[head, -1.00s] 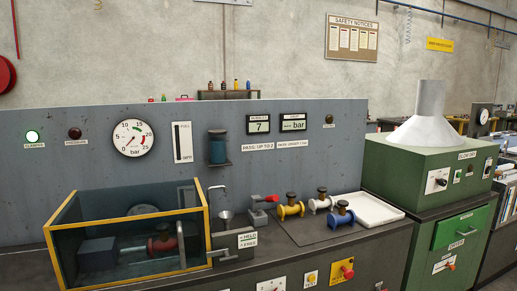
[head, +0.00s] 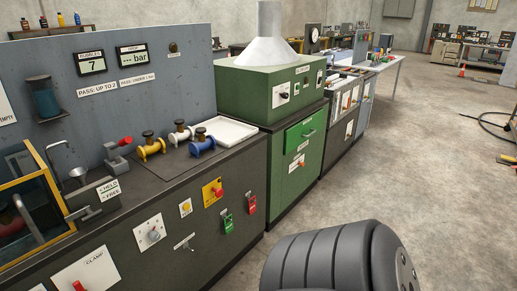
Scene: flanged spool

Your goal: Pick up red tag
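A red tag (head: 251,205) hangs on the front face of the dark bench, near its right end. A green tag (head: 228,222) hangs just to its left and a little lower in the picture. Both are small, upright and apart from each other. Neither of my grippers is in view, so I cannot see whether they are open or shut.
On the dark bench (head: 165,205) stand yellow (head: 151,147), white (head: 180,133) and blue (head: 202,143) spools beside a white tray (head: 232,131). A green machine (head: 270,88) stands beyond. The floor (head: 420,170) to the right is mostly clear.

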